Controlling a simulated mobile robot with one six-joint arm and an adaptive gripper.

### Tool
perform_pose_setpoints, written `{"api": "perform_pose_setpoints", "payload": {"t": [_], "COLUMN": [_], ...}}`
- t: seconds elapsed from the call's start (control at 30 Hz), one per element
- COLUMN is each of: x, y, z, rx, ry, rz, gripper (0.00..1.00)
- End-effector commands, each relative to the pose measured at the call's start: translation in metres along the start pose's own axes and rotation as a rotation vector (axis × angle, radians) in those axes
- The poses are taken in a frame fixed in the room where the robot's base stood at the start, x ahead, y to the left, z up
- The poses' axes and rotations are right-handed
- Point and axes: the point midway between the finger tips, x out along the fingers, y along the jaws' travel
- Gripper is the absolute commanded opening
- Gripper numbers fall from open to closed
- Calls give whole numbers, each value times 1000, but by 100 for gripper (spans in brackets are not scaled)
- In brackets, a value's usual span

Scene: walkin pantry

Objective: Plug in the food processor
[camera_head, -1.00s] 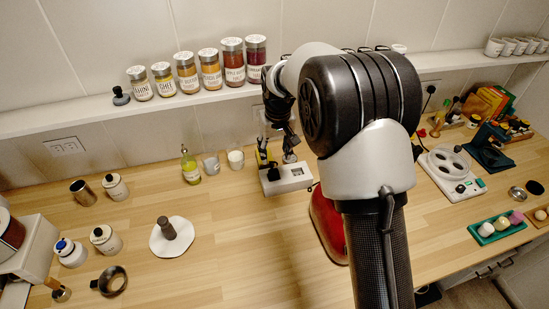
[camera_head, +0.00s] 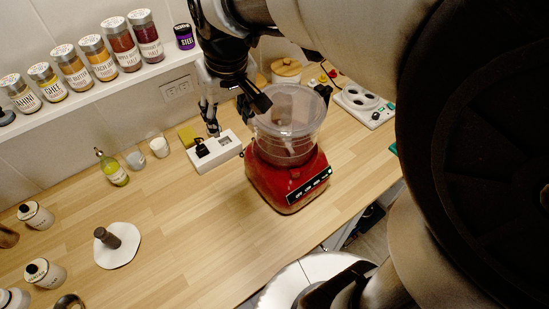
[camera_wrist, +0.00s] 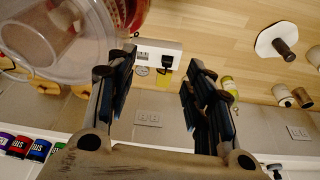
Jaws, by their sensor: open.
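The red food processor (camera_head: 286,182) with a clear bowl (camera_head: 290,112) stands upright on the wooden counter. Its bowl fills the upper left of the wrist view (camera_wrist: 50,40). A white box (camera_head: 229,148), like a socket block, sits to its left, with a black plug-like piece (camera_head: 202,149) on its left end; whether that piece is seated or whose it is, I cannot tell. Both also show between my fingers in the wrist view, box (camera_wrist: 148,46) and black piece (camera_wrist: 167,63). My gripper (camera_wrist: 163,95) is open and empty, above the counter near the box and bowl. No cord is clearly traceable.
A double wall outlet (camera_head: 177,88) is behind the box; a yellow item (camera_head: 187,135) stands beside it. An oil bottle (camera_head: 112,168) and cups are left. A jar shelf (camera_head: 105,92) runs along the wall. The middle front counter is clear.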

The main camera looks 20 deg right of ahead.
Motion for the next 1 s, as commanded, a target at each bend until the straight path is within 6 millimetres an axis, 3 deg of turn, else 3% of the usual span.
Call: {"api": "perform_pose_setpoints", "payload": {"t": [0.03, 0.2, 0.4, 0.5, 0.7, 1.0], "x": [-14, -39, -46, -44, -40, -38], "y": [3, 10, 14, 15, 15, 15], "z": [20, 82, 149, 171, 189, 190], "rx": [10, 42, 76, 87, 96, 96], "ry": [18, 62, 105, 119, 130, 129], "rz": [3, 13, 25, 29, 32, 32], "gripper": [48, 48, 48, 48, 48, 48]}}
